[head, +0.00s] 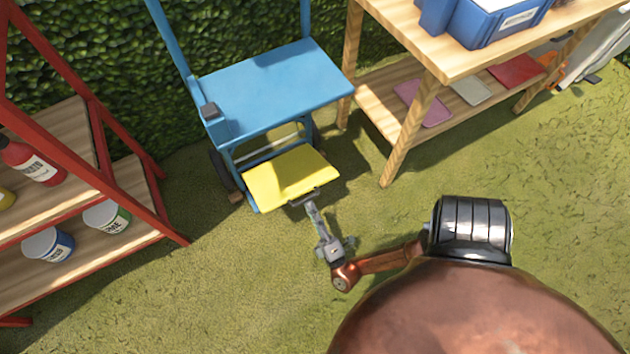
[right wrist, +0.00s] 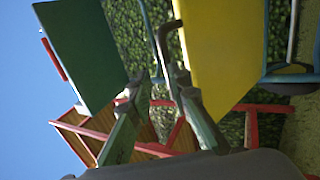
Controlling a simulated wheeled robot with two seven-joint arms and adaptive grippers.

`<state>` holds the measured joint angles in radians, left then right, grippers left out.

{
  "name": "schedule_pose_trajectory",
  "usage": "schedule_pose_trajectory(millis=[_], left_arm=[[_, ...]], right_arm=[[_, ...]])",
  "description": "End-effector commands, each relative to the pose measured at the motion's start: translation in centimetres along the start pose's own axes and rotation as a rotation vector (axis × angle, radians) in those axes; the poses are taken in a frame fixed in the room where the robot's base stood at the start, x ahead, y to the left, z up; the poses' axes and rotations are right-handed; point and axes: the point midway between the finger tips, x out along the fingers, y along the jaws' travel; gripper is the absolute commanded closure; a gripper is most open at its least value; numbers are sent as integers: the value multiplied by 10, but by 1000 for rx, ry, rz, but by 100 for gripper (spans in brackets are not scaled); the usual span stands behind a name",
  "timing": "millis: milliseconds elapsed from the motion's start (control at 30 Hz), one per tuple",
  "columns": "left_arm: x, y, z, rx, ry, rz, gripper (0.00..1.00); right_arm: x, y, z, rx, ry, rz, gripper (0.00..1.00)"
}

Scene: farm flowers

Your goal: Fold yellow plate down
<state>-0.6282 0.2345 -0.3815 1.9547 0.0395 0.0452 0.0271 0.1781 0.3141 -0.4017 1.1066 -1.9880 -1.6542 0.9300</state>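The yellow plate (head: 288,176) is at the front of the blue cart (head: 275,90), low down below its blue top. It sticks out towards me, roughly flat. A dark handle (head: 304,198) sits on its near edge. My right gripper (head: 312,208) is at this handle. In the right wrist view the yellow plate (right wrist: 215,60) fills the right of the picture and the bent handle (right wrist: 163,40) runs down between the fingertips of my right gripper (right wrist: 162,75). A gap shows between the fingers; firm contact cannot be made out. My left gripper is not in view.
A red-framed shelf (head: 130,158) with bottles and tins stands at the left. A wooden table (head: 420,50) with blue crates (head: 495,20) stands at the right, close beside the cart. A hedge (head: 100,60) is behind. The grass in front of the plate is clear.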

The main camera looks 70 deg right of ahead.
Motion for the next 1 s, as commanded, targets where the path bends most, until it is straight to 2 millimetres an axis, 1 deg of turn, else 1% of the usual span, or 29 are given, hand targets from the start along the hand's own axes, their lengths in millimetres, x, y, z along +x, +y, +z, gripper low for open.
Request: schedule_pose_trajectory(millis=[1000], left_arm=[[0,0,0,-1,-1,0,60]], right_arm=[[-60,-33,0,-2,-2,-5,85]])
